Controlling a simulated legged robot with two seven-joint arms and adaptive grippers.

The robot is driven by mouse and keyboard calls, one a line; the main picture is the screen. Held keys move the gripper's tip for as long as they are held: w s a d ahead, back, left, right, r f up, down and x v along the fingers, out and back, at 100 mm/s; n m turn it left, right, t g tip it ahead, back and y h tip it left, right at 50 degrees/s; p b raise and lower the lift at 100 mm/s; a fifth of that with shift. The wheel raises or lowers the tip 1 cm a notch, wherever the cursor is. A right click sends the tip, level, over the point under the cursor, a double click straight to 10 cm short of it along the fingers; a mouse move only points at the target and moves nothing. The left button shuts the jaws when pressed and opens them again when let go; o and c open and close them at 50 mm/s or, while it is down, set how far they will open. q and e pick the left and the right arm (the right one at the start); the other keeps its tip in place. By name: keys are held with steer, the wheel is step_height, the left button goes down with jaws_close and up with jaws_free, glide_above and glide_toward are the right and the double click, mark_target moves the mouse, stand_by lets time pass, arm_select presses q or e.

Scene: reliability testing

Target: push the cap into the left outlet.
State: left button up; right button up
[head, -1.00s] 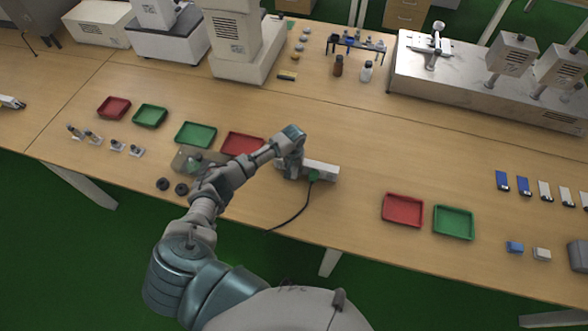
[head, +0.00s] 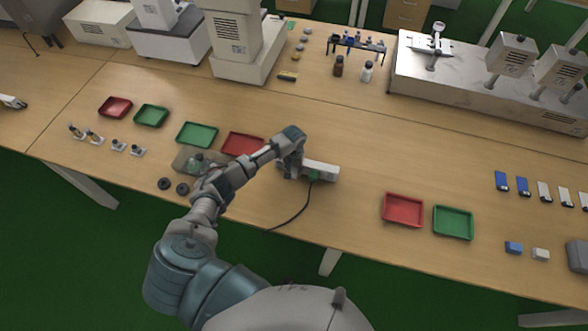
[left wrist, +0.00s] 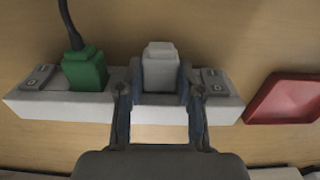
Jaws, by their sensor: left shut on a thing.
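The white outlet strip (head: 325,171) lies on the table and also shows in the left wrist view (left wrist: 45,106). A green plug (head: 314,175) with a black cord sits in one end of it, at left in the left wrist view (left wrist: 85,70). My left gripper (head: 290,172) is over the strip's other end. In the left wrist view its two fingers (left wrist: 160,92) are shut on the light grey cap (left wrist: 160,66), from both sides. The cap is at the strip; how deep it sits, I cannot tell. My right gripper is not in view.
A red tray (head: 243,144) is close beside the strip and shows in the left wrist view (left wrist: 287,97). A green tray (head: 197,134) is left of it. Red (head: 403,210) and green (head: 453,222) trays stand to the right. Bare table lies behind the strip.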

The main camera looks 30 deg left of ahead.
arm_select(q)
steer(key=shift+p, duration=0.4)
steer(key=shift+w+b, duration=0.35)
steer(key=shift+w, duration=0.1)
stand_by(0.5)
steer(key=o, duration=1)
steer(key=shift+a, duration=0.1)
steer(key=shift+r, duration=0.15)
